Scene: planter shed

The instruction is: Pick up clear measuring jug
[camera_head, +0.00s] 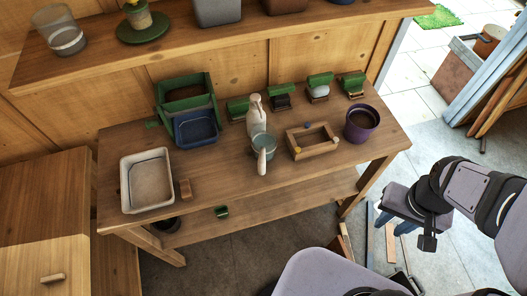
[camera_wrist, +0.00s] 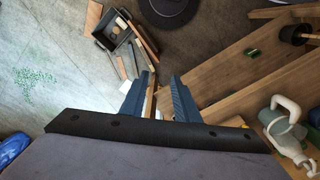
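A clear, bluish measuring jug (camera_head: 268,146) stands on the workbench (camera_head: 225,175), with its pale handle toward the front edge. It touches or overlaps a white bottle (camera_head: 255,112) just behind it; I cannot tell which. In the wrist view the jug (camera_wrist: 275,119) is at the right edge, its handle looping upward. My gripper (camera_head: 394,226) hangs to the right of the workbench, well away from the jug. In the wrist view its two blue fingers (camera_wrist: 160,78) are apart with nothing between them.
A wooden box (camera_head: 312,153) and a purple pot (camera_head: 361,123) stand right of the jug. A blue tub (camera_head: 196,128) and a white tray (camera_head: 147,180) are left of it. Another clear container (camera_head: 66,40) is on the upper shelf. Bare bench lies left of the jug.

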